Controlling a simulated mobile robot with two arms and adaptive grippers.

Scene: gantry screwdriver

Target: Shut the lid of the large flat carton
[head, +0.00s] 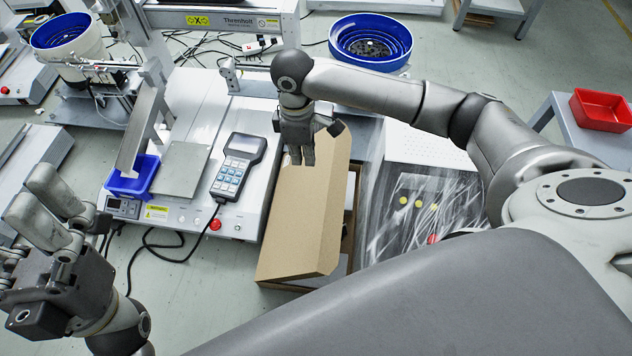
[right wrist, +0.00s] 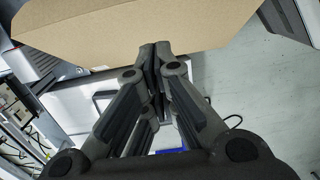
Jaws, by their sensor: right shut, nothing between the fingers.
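The large flat carton (head: 352,215) stands on the right part of the work surface, partly hidden under its lid. Its brown cardboard lid (head: 300,215) is tilted over it, with a narrow folded flap along the right side. A dark gap shows between lid and box on the right. My right gripper (head: 301,162) is shut and empty at the lid's far end. In the right wrist view, its fingertips (right wrist: 155,48) are at the edge of the lid (right wrist: 130,25); I cannot tell whether they touch. My left gripper (head: 35,190) is open and empty at the lower left, away from the carton.
A screwdriver machine with a keypad pendant (head: 238,165) and a blue bin (head: 133,180) stands left of the carton. A clear bag (head: 420,200) lies to its right. A red tray (head: 600,108) sits on a far-right table. A blue bowl feeder (head: 370,42) stands behind.

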